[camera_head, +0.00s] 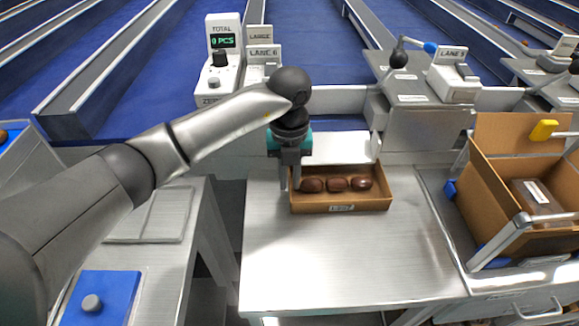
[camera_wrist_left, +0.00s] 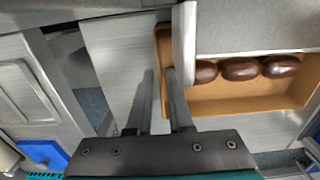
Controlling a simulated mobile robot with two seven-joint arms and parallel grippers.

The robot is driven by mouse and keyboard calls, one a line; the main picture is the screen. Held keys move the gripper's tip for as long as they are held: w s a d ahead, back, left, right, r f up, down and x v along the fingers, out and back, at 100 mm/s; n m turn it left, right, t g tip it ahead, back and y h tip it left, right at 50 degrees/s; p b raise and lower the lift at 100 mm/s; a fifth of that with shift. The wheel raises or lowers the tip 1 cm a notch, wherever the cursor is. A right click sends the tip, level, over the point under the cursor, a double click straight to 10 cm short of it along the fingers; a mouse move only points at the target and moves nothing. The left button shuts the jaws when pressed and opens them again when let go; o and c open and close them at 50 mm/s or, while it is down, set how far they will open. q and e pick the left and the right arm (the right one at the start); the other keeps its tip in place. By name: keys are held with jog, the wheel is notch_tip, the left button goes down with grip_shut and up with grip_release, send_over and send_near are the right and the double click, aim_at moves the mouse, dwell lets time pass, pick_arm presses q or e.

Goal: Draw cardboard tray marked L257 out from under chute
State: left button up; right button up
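The brown cardboard tray (camera_head: 372,205) sits on the steel table below the pale chute (camera_head: 345,147). The small label on its front wall is too blurred to read surely. Several dark dates (camera_head: 337,184) lie in a row inside it. In the left wrist view the chute (camera_wrist_left: 250,28) covers part of the tray (camera_wrist_left: 225,105). My left gripper (camera_head: 290,185) points down at the tray's left wall. Its fingers (camera_wrist_left: 160,78) are apart, one outside the wall and one inside; contact is not clear. My right gripper is not in view.
A large cardboard box (camera_head: 495,195) with a dark pack and a yellow item stands at the right behind a metal handle. The steel table (camera_head: 340,265) is bare in front of the tray. A counter reading 0 PCS (camera_head: 223,50) stands behind. A blue block (camera_head: 103,297) is at lower left.

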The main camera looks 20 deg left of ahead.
pick_arm(q)
jog(key=shift+f, duration=0.25)
grip_shut()
dwell(1.4)
